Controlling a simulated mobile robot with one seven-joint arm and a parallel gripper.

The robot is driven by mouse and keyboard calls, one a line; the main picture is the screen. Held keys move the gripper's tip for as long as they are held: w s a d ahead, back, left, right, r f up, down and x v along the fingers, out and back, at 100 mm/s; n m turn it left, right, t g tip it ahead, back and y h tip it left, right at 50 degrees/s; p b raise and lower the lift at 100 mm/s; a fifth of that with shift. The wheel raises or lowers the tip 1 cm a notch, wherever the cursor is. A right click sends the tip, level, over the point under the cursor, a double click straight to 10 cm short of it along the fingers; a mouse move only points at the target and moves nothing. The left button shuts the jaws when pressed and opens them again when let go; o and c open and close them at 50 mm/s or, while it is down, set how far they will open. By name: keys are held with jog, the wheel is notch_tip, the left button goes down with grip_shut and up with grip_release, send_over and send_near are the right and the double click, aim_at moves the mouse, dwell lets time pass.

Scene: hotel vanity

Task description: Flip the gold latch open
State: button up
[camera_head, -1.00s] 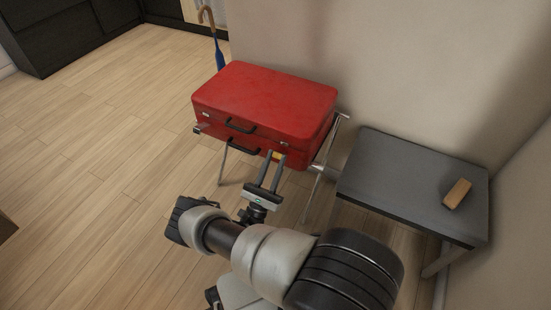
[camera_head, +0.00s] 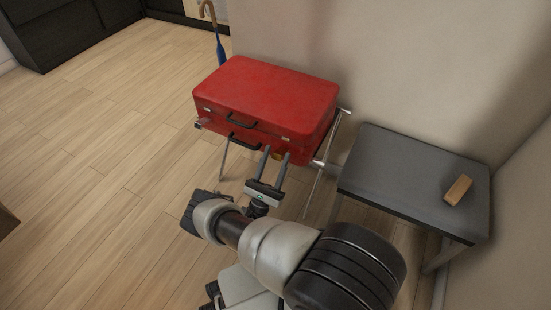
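A red suitcase (camera_head: 265,95) lies flat and closed on a thin metal folding stand (camera_head: 318,180). Its front has dark handles and small silver fittings. The gold latch (camera_head: 277,157) is a small yellowish patch low on the right part of the front, partly hidden by my gripper. My gripper (camera_head: 277,151) is at the suitcase's front right, its two fingers spread apart and pointing at the case. The gold patch shows between the fingertips. Nothing is visibly held. I cannot tell whether a finger touches the latch or how far the latch is turned.
A dark grey side table (camera_head: 410,175) stands right of the suitcase, with a tan block (camera_head: 457,190) on it. A blue umbrella (camera_head: 219,45) stands behind the suitcase. The wall is close behind.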

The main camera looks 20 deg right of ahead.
jog(key=shift+r, duration=0.1)
notch_tip(320, 180, up, 10)
jog(key=p, duration=0.4)
dwell(0.5)
